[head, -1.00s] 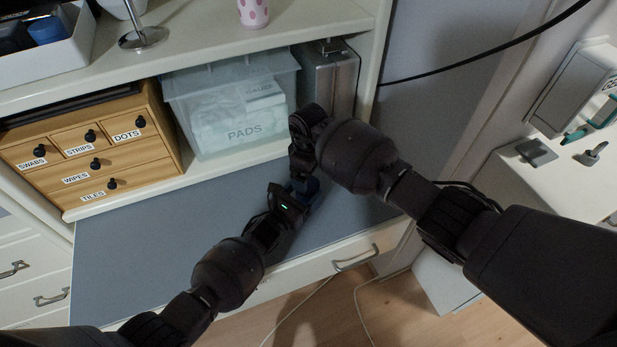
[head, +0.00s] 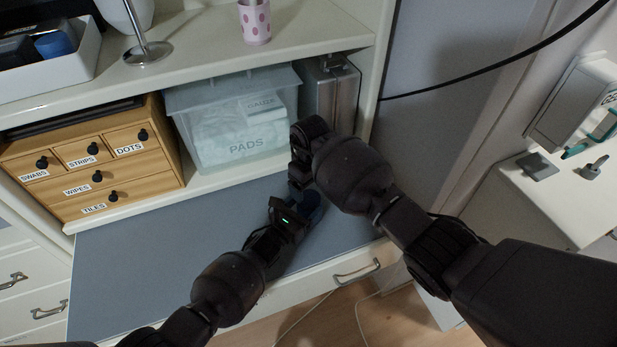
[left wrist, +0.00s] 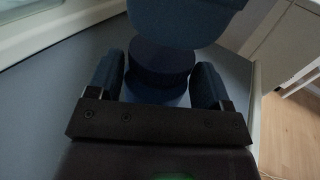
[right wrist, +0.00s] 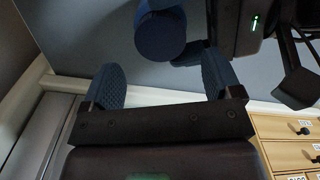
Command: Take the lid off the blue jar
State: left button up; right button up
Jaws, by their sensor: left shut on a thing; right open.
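The blue jar (head: 313,203) is above the grey pull-out surface, partly hidden by my grippers. My left gripper (left wrist: 157,85) is shut on it; the left wrist view shows the dark blue jar (left wrist: 160,62) between its fingers. My right gripper (right wrist: 164,78) is open and empty. In the right wrist view one round end of the jar (right wrist: 160,37) faces it, just beyond its fingertips. One of its blue finger pads (left wrist: 185,16) shows close to the jar in the left wrist view. I cannot clearly make out the seam between lid and jar.
A clear PADS bin (head: 235,120), a wooden drawer box (head: 95,160) and a metal case (head: 331,95) stand on the shelf behind. The grey surface (head: 160,245) is bare on the left. A white cabinet (head: 555,200) stands at the right.

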aim_at(310, 198)
jog(key=shift+f, duration=2.5)
jog(key=c, duration=0.9)
jog(key=shift+n, duration=1.7)
jog(key=shift+c, duration=0.2)
jog(key=o, duration=1)
